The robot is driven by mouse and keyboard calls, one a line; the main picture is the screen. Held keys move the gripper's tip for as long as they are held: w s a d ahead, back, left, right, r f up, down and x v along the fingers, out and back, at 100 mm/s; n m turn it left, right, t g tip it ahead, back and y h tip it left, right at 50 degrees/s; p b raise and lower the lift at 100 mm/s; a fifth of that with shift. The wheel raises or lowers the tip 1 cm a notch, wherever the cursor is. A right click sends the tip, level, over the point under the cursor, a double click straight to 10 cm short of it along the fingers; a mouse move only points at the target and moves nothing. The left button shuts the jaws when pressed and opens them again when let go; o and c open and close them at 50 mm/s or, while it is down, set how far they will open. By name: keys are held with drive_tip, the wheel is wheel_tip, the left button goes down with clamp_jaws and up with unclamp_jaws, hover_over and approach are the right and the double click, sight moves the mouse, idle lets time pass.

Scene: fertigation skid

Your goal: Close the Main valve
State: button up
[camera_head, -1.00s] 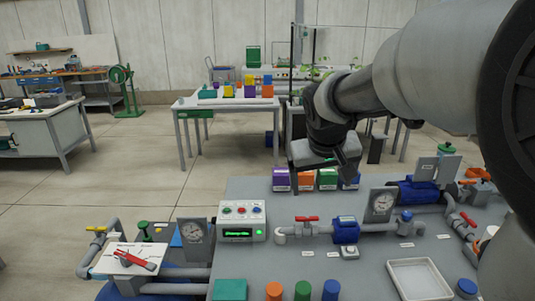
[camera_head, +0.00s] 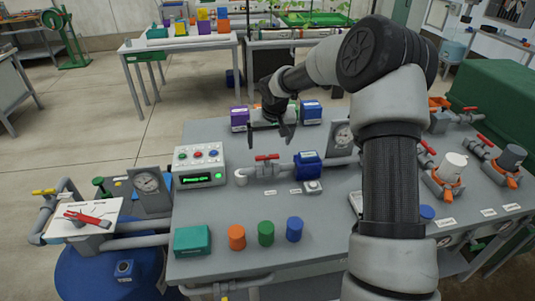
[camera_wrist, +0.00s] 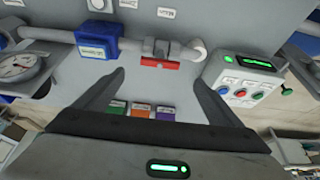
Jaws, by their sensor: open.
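Another red lever (camera_head: 88,219) lies on a white plate at left, near a yellow-handled valve (camera_head: 44,192). Further red handles (camera_head: 427,147) are at right.
A control box (camera_head: 200,165) with buttons and a green display stands left of the middle valve. A blue meter (camera_head: 308,164) is at its right, a gauge (camera_head: 147,190) at left. Coloured cylinders (camera_head: 265,233) and a teal box (camera_head: 193,240) line the front edge.

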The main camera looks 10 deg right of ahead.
sight(267, 156)
drive_tip(key=x, duration=0.9)
drive_tip(key=shift+w+f, duration=0.1)
drive_tip(key=c, duration=1.1)
